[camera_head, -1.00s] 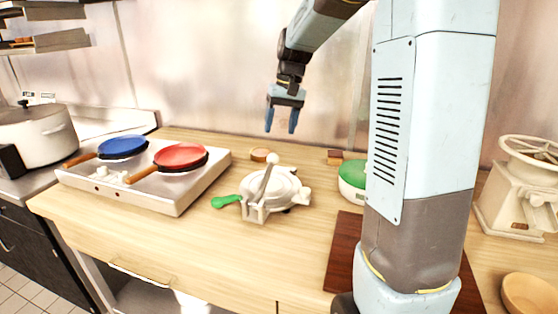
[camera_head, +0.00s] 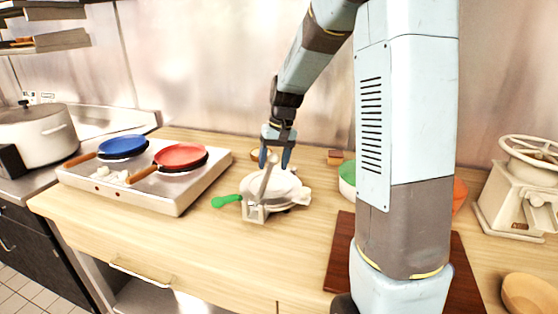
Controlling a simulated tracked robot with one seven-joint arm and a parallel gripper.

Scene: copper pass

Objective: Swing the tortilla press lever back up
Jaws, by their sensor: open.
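The white tortilla press (camera_head: 280,192) stands on the wooden counter, near the middle of the view. Its lever (camera_head: 265,182) shows as a pale bar angled upward at the front of the press, with its upper end close to my gripper.
A two-burner stove (camera_head: 180,192) with a blue pan (camera_head: 122,146) and a red pan (camera_head: 181,156) stands to the left. A green and white container (camera_head: 347,180) and a dark red board (camera_head: 340,255) are partly behind my arm. A cream grinder (camera_head: 520,195) stands at the right.

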